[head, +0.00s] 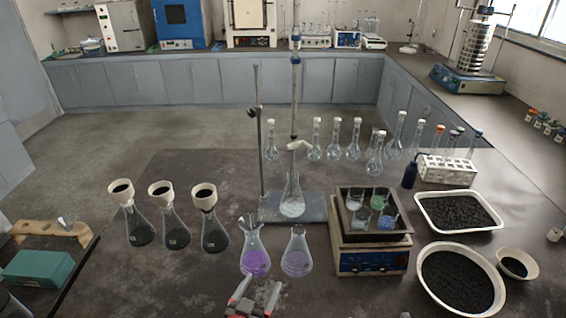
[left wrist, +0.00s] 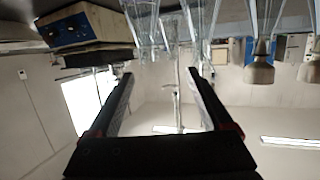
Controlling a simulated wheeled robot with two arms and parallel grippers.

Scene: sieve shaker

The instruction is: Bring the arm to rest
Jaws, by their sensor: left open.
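My left gripper (head: 257,295) is at the bottom middle of the head view, just in front of two flasks. Its two dark fingers stand apart in the left wrist view (left wrist: 158,85), with nothing between their tips. That view looks upside down, with glassware at the top and the room's wall and lights below. The nearest glassware is a flask with purple liquid (head: 256,262) and a flask with paler violet liquid (head: 297,262). I cannot tell the exact gap between them and the fingers. My right gripper is in neither view.
Three flasks with black-filled funnels, one of them this flask (head: 215,234), stand at left. A burette stand (head: 262,150) is behind. A shaker with beakers (head: 370,258) and trays of black granules (head: 432,198) are at right. A sieve shaker (head: 470,80) stands on the far right bench.

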